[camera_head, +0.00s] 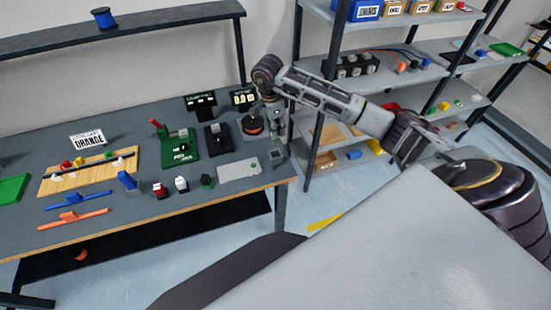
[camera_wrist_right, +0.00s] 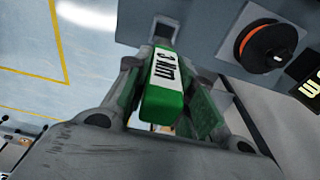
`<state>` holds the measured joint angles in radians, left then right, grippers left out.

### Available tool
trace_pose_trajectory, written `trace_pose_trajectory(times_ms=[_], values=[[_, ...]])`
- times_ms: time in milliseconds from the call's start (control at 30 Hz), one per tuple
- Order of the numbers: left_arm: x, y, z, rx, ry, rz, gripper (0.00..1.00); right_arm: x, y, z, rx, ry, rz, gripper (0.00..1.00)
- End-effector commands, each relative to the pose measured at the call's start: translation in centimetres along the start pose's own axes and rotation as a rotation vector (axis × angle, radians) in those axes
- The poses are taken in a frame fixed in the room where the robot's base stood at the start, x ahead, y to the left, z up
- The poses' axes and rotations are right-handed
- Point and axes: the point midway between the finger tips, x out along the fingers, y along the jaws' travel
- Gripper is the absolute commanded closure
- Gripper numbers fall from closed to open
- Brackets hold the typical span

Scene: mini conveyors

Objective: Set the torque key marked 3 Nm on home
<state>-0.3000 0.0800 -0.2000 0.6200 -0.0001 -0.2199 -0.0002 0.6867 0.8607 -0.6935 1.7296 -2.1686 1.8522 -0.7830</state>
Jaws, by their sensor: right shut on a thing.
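The green torque key with a white label reading 3 Nm (camera_wrist_right: 162,75) sits between the two fingers of my right gripper (camera_wrist_right: 158,105) in the right wrist view. The gripper is shut on it. Its far end reaches a grey edge at the top of that view; whether it touches is unclear. In the head view my right gripper (camera_head: 277,142) is at the right end of the workbench, low over its surface, and the key is mostly hidden there. My left gripper is not in view.
A round black and orange device (camera_head: 252,124) stands just left of the gripper, by a display (camera_head: 242,99). A light grey plate (camera_head: 238,171), small coloured parts and a green press (camera_head: 180,147) lie on the workbench (camera_head: 225,205). Shelves stand behind right.

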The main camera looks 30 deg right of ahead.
Motion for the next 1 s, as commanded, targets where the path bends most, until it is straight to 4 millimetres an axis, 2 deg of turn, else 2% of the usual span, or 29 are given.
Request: trace_pose_trajectory(times_ms=[167, 533, 1000], values=[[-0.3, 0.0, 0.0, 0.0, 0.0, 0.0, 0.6, 1.1, 0.1, 0.2, -0.001, 0.0, 0.003, 1.0], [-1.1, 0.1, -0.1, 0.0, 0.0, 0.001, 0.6, 5.6, 0.0, 0.7, 0.0, 0.0, 0.002, 1.0], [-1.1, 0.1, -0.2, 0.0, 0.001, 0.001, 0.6, 6.3, 0.0, 0.8, 0.0, -0.001, 0.001, 1.0]])
